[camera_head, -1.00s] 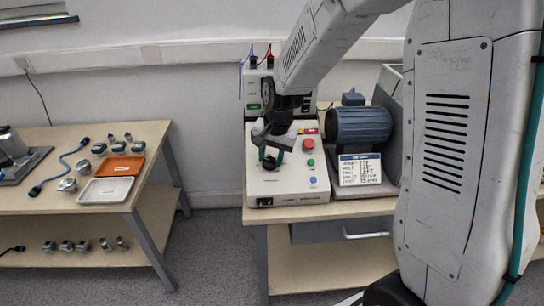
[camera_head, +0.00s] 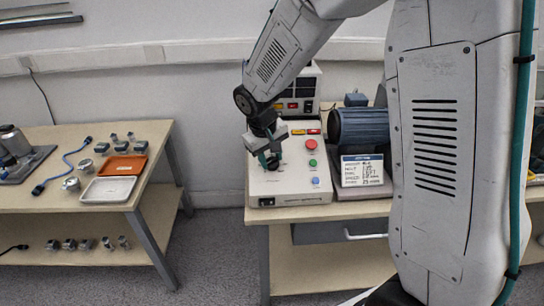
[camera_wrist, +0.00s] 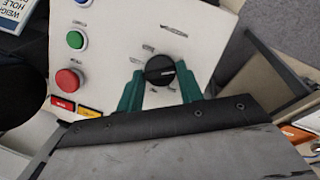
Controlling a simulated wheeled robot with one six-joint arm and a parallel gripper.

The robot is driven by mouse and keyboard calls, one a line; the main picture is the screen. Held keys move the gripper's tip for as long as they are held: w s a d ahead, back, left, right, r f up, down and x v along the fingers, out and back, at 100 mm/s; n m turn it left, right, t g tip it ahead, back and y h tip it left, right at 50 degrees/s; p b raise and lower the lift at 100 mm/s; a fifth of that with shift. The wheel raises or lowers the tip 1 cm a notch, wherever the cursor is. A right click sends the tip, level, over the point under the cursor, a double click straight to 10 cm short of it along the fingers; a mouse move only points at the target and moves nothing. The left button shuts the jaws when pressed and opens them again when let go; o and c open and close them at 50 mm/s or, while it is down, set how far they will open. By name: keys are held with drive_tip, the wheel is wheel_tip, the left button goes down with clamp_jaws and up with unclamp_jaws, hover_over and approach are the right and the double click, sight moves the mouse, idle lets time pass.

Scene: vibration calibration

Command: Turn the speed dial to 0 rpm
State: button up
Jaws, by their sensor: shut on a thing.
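The speed dial (camera_wrist: 160,70) is a round black knob on the white sloped panel of the control box (camera_head: 290,184). In the wrist view the green fingers of my gripper (camera_wrist: 159,77) stand on either side of the dial and are shut on it. The small marks around the dial are too small to read. In the head view my gripper (camera_head: 270,161) reaches down to the panel from above, and its fingers hide most of the dial.
On the panel beside the dial are a red button (camera_wrist: 68,80), a green button (camera_wrist: 76,40) and a blue button (camera_head: 315,181). A blue motor (camera_head: 364,127) and a printed card (camera_head: 362,170) stand to the right. A side table (camera_head: 60,195) with trays is at left.

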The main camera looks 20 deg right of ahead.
drive_tip(key=shift+a+n+h, duration=0.1)
drive_tip(key=shift+n+h, duration=0.3)
drive_tip(key=shift+n, duration=0.8)
drive_tip(key=o, duration=1)
drive_tip(key=v, duration=0.7)
drive_tip(key=shift+s+a+r, duration=0.15)
drive_tip(key=shift+s+r, duration=0.05)
drive_tip(key=shift+r, duration=0.15)
